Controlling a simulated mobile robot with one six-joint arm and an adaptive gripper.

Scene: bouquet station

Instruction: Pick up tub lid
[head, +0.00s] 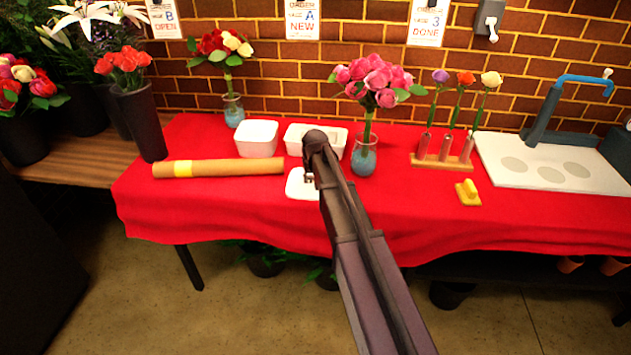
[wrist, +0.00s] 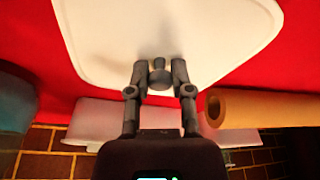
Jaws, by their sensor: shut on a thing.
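The tub lid (head: 298,187) is a flat white plate with rounded corners on the red cloth side of the table, in front of the white tubs. In the wrist view the lid (wrist: 215,35) fills the upper middle, with a small grey knob (wrist: 160,78) on it. My gripper (wrist: 161,68) is shut on this knob, one finger on each side. In the head view my arm hides part of the lid and most of my gripper (head: 309,180). I cannot tell whether the lid touches the cloth.
A square white tub (head: 257,146) and a wider white tub (head: 296,148) stand behind the lid. A brown paper roll (head: 230,168) lies left. A vase of pink flowers (head: 364,158) stands close right. A yellow-handled block (head: 468,193) lies farther right. The front cloth is clear.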

